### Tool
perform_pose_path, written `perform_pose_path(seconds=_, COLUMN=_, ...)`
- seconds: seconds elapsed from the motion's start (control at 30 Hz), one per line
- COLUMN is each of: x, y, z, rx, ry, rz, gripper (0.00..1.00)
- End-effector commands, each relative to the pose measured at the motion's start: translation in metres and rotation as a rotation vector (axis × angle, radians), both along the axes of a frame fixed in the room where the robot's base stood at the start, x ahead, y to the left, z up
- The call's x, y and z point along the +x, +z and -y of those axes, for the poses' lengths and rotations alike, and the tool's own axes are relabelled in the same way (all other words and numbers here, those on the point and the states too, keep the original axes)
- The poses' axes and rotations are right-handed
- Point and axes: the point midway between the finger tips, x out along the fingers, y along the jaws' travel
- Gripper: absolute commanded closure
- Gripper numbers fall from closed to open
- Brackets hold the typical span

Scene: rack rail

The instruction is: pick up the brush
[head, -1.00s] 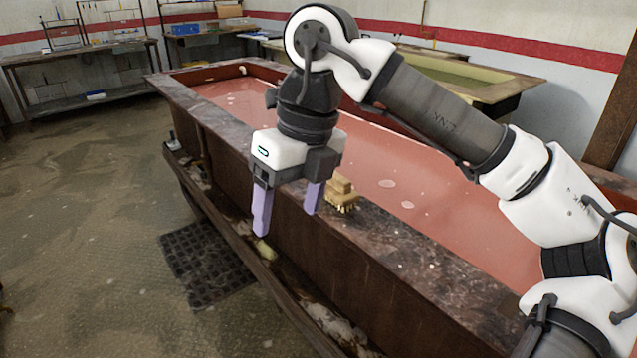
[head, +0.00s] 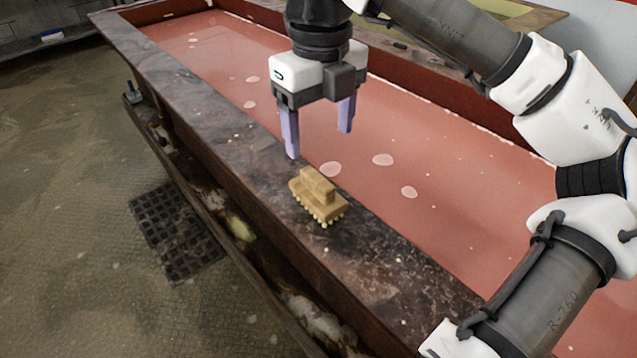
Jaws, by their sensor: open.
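The brush (head: 318,197) is a small tan block with a raised grip on top and pale bristle tufts along its lower edge. It lies on the dark, stained rim (head: 225,125) of a long tank, in the middle of the head view. My gripper (head: 318,143) is open and empty, with two pale purple fingers pointing down. It is above and behind the brush in the picture, apart from it. The left finger shows over the rim and the right finger over the tank's liquid. The brush is in full view.
The tank holds reddish liquid (head: 440,215) with pale floating patches. A lower ledge with debris (head: 240,228) runs along its near side. A dark grated mat (head: 170,235) lies on the floor. The rim on both sides of the brush is mostly clear.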

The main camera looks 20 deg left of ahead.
Motion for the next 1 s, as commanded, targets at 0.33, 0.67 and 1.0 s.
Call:
perform_pose_path(seconds=0.33, x=0.0, y=-0.061, z=0.0, rx=0.001, ry=0.001, rz=-0.002, gripper=0.29)
perform_pose_path(seconds=0.67, x=0.0, y=-0.091, z=-0.004, rx=0.002, ry=0.004, rz=-0.005, gripper=0.29)
perform_pose_path(seconds=1.0, x=0.001, y=-0.119, z=-0.004, rx=0.001, ry=0.002, rz=0.0, gripper=0.29)
